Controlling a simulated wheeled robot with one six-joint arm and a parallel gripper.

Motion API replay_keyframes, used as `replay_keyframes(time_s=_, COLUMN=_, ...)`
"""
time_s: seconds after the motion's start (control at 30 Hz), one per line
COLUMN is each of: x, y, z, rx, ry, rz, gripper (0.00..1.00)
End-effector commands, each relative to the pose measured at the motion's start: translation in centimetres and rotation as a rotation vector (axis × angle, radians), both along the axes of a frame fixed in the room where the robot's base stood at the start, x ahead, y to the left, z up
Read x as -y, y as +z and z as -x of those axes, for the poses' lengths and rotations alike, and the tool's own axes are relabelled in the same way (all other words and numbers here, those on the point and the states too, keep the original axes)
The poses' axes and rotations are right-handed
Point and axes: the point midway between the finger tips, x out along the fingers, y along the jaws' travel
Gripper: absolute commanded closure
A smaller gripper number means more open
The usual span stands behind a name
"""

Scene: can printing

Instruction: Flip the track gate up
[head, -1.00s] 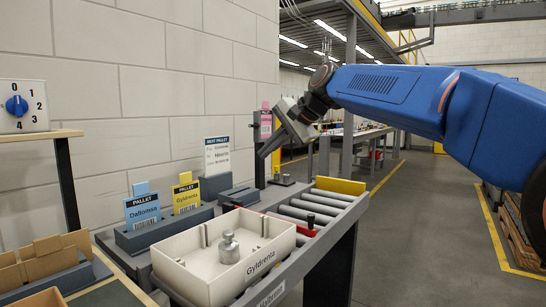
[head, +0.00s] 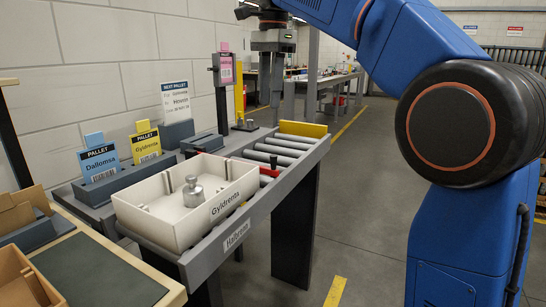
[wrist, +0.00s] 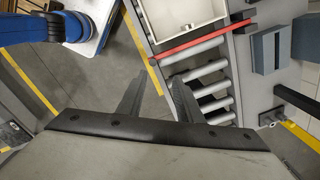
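A red bar (wrist: 205,40) lies across the roller track, beside the white tray; I take it as the track gate. In the head view only a bit of red (head: 268,172) shows near a dark knob, mostly hidden by the tray. The rollers (head: 285,150) end at an upright yellow plate (head: 303,129).
The white tray (head: 205,225) holds a grey metal weight (head: 193,190) on the near track. Pallet cards (head: 100,165) in holders, a sign (head: 178,100) and a pink-card post (head: 226,72) line the left side. Floor (head: 370,190) is clear right of the track.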

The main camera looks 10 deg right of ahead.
Motion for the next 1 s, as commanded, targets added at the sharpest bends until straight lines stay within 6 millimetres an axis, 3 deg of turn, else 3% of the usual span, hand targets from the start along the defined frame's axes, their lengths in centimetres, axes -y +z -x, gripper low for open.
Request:
replay_keyframes(time_s=0.17, x=0.9, y=0.5, z=0.7, rx=-0.033, ry=-0.061, rz=0.048, gripper=0.67)
replay_keyframes(time_s=0.37, x=0.9, y=-1.1, z=0.7, rx=-0.034, ry=-0.063, rz=0.049, gripper=0.67)
replay_keyframes(time_s=1.0, x=0.9, y=-12.2, z=0.7, rx=-0.035, ry=-0.061, rz=0.047, gripper=0.67)
